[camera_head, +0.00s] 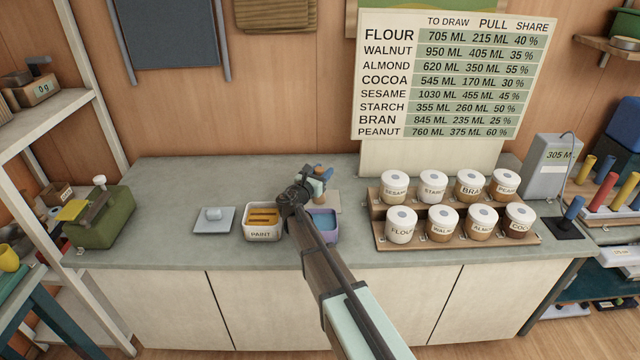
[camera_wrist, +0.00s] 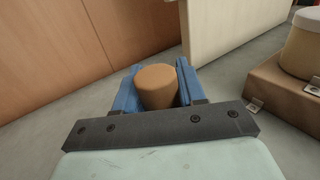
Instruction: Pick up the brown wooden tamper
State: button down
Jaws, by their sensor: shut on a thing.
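The brown wooden tamper (camera_wrist: 156,87) shows in the wrist view as a rounded brown top between the two blue fingers of my gripper (camera_wrist: 158,78). The fingers are shut on it, one on each side. Its lower part is hidden, so I cannot tell whether it touches anything below. In the head view my gripper (camera_head: 319,171) is over the back middle of the counter, above a small tan pad (camera_head: 330,203). The tamper is small and mostly hidden by my gripper there.
A white bin labelled PAINT (camera_head: 262,235) and a blue-purple bin (camera_head: 326,232) stand near my arm. A grey plate (camera_head: 214,220) lies to the left. Labelled jars sit on a stepped brown rack (camera_head: 458,242) to the right. The counter's back left (camera_head: 190,180) is clear.

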jog(key=shift+r, duration=0.1)
notch_tip(320, 180, up, 10)
dwell(0.5)
dwell(0.4)
jog(key=s+a+r+n+t+y, duration=0.1)
jog(key=s+a+y, duration=0.15)
jog(key=a, duration=0.65)
jog(key=s+a+r+n+t+y, duration=0.15)
jog(key=s+a, duration=0.25)
jog(key=a, duration=0.5)
jog(key=s+a+r, duration=0.1)
jog(key=s+a, duration=0.3)
jog(key=s, duration=0.1)
jog(key=shift+s+d+m+g+h, duration=0.35)
jog(key=shift+d+m+g+h, duration=0.05)
jog(key=shift+d+h, duration=0.25)
jog(key=shift+s+d+m+g+h, duration=0.3)
jog(key=shift+d+m+g+h, duration=0.15)
jog(key=shift+d+h, duration=0.25)
jog(key=shift+s+d+m+g+h, duration=0.35)
jog(key=shift+d+m+g+h, duration=0.05)
jog(key=shift+d+h, duration=0.25)
jog(key=shift+f, duration=0.1)
